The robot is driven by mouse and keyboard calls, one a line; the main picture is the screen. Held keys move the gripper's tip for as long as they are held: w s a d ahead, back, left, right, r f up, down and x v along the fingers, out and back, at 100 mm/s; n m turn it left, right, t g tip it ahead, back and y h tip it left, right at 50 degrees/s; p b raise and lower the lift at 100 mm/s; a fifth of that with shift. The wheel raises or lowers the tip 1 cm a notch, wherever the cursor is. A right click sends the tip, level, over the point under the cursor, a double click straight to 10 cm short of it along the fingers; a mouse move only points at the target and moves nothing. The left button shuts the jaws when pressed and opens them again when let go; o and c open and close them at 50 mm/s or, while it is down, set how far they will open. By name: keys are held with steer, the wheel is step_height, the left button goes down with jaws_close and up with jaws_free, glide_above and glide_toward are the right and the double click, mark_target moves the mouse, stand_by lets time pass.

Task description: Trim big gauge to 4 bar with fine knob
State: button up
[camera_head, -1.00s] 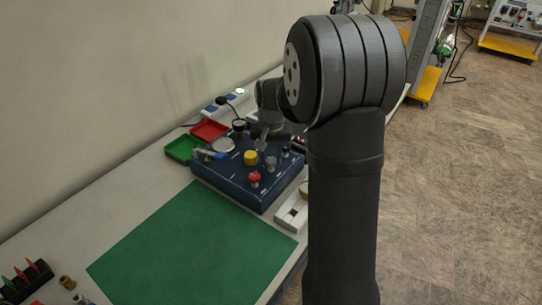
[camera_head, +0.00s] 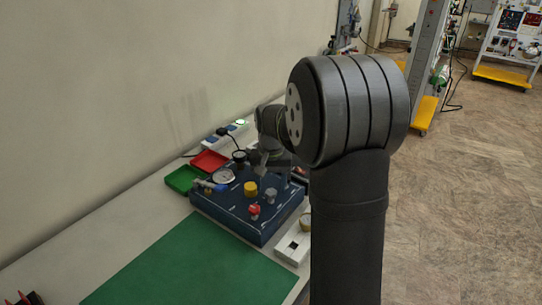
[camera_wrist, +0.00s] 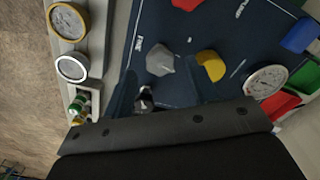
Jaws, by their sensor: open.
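The dark blue trainer panel (camera_head: 232,213) stands on the bench. The big white gauge (camera_head: 223,175) is at its left; it also shows in the wrist view (camera_wrist: 267,80), but its needle reading is too small to tell. A grey knob (camera_wrist: 160,58) sits beside a FINE label, left of the yellow knob (camera_wrist: 211,65). A small dark and silver part (camera_wrist: 145,99) near another label is partly hidden by my gripper. My gripper (camera_wrist: 160,93) is open and low over the panel, its fingers either side of this part. In the head view my arm partly hides the gripper.
A red knob (camera_head: 254,211) and blue lever (camera_head: 212,187) stand up from the panel. Red (camera_head: 208,162) and green (camera_head: 181,179) trays lie to its left. Loose gauges (camera_wrist: 68,20) lie in a white holder beside it. The green mat (camera_head: 185,265) in front shows clear.

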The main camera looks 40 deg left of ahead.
mark_target(271, 191)
step_height(271, 191, up, 15)
steer(key=shift+r, duration=0.2)
stand_by(0.6)
step_height(271, 191, down, 18)
steer(key=shift+r, duration=0.25)
steer(key=shift+r, duration=0.1)
stand_by(0.4)
